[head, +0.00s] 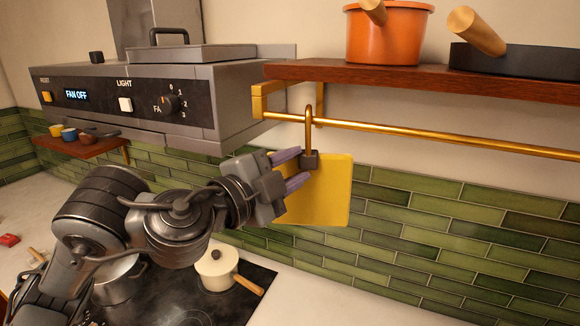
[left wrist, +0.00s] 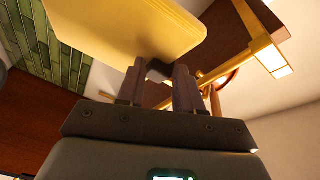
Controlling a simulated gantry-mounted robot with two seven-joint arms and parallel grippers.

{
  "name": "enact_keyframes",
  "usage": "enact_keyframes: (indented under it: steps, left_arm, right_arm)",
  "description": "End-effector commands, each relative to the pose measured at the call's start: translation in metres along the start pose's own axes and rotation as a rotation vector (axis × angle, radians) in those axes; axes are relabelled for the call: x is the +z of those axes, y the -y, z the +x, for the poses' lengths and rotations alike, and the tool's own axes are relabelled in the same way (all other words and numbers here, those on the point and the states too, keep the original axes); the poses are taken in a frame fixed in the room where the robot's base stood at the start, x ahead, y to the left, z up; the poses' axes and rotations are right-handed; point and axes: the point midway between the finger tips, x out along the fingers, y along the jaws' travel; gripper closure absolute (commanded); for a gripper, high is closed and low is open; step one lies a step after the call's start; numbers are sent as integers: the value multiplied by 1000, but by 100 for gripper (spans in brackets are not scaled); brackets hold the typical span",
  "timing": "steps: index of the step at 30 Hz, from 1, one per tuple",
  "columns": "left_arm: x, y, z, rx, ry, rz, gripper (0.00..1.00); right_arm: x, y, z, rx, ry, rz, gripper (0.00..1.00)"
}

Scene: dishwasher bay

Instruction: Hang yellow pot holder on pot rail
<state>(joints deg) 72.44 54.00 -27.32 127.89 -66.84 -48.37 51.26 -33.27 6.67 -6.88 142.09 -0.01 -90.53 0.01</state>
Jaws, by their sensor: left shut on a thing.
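The yellow pot holder (head: 328,205) hangs flat and upright below the brass pot rail (head: 430,138), near the rail's left end. A brass hook (head: 308,128) rises from a dark block (head: 309,160) at its top; its bend reaches above the rail and overlaps it. I cannot tell whether the hook bears on the rail. My left gripper (head: 300,168) is shut on the dark block of the pot holder. In the left wrist view the fingers (left wrist: 160,82) close on that block, with the yellow pot holder (left wrist: 130,28) beside it. My right gripper is not in view.
A wooden shelf (head: 400,78) above the rail carries an orange pot (head: 388,38) and a dark pan (head: 510,60). The range hood (head: 180,100) stands close on the left. A cream pot (head: 216,270) sits on the cooktop below. The rail is clear to the right.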

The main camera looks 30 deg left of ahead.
Motion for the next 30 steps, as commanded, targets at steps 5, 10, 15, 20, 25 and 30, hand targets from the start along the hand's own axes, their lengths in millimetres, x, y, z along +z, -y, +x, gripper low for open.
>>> enact_keyframes:
  steps: [5,10,15,20,25,30]
  left_arm:
    - [0,0,0,-1,-1,-1,63]
    - [0,0,0,0,0,0,37]
    - [0,0,0,0,0,0,35]
    - [0,0,-1,1,0,1,35]
    - [-1,1,-11,0,-3,3,35]
    - [-1,2,-36,-3,-2,5,35]
  right_arm:
    - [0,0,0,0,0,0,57]
    - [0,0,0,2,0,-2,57]
    - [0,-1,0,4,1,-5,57]
    - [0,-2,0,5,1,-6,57]
    - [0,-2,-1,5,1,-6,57]
    - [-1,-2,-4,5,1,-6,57]
